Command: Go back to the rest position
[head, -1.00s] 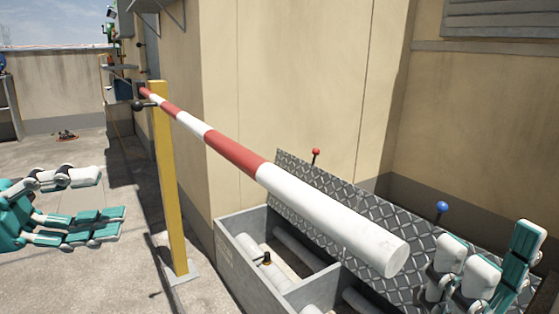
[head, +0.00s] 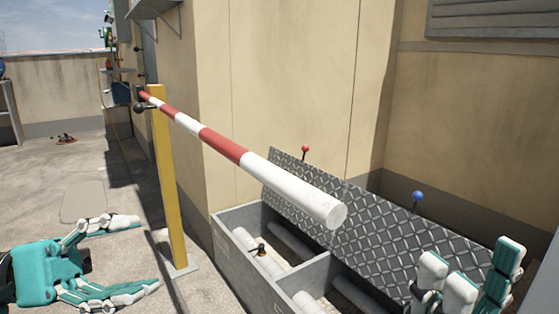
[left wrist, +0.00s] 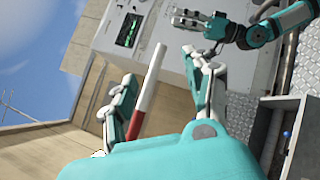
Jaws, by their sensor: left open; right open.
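My left gripper (head: 148,253) is open and empty at the lower left of the head view. It is left of the yellow post and clear of the red-and-white barrier bar (head: 222,144). In the left wrist view its fingers (left wrist: 158,65) are spread, and the bar (left wrist: 147,95) shows in the gap between them, with no visible contact. My right gripper (head: 472,255) is open and empty at the lower right of the head view, in front of the tread-plate lid. It also shows at the top of the left wrist view (left wrist: 200,25).
The bar runs from the yellow post (head: 167,180) toward me, above a grey compartmented trough (head: 240,262). The tread-plate lid (head: 370,225) stands tilted behind it, with red (head: 306,148) and blue (head: 417,196) knobs nearby. Bare concrete lies left of the post.

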